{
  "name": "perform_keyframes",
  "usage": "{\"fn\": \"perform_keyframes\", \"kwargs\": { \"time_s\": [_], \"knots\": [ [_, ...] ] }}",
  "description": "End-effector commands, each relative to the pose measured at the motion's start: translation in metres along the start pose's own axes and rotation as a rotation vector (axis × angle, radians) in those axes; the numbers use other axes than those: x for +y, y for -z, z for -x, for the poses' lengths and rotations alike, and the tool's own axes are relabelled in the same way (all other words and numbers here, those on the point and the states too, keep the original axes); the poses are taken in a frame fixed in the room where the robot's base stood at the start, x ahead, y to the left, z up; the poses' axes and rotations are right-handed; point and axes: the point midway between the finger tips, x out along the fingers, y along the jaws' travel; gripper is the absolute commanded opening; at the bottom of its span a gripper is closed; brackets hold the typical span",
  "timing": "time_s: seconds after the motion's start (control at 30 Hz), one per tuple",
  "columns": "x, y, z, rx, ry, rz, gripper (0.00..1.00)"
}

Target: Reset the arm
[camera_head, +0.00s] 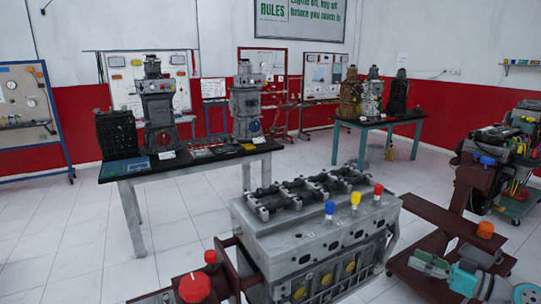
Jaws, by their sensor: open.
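My gripper and arm do not show clearly in the head view, so the arm's pose cannot be told from it. The nearest thing is a grey engine block (300,245) on a dark red stand, with a row of dark valve gear along its top. A blue cap (330,208), a yellow cap (355,199) and a red cap (378,190) stand along its right top edge.
A black-topped table (225,160) with engine models stands behind left. A smaller table (375,122) with more models is farther back. Another engine trainer (500,165) is at right. Teal and grey machine parts (467,279) lie bottom right. White floor (60,240) is clear at left.

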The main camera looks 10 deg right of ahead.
Motion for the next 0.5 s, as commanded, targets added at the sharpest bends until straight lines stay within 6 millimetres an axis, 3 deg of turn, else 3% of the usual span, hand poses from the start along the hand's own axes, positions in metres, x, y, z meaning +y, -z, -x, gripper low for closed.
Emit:
{"fn": "perform_keyframes", "kwargs": {
  "time_s": [0.03, 0.23, 0.5],
  "knots": [
    [-0.005, -0.025, -0.01, -0.007, -0.025, -0.036, 0.51],
    [-0.026, -0.115, -0.041, -0.036, -0.165, -0.17, 0.51],
    [-0.075, -0.226, -0.052, -0.087, -0.356, -0.288, 0.51]
  ]
}}
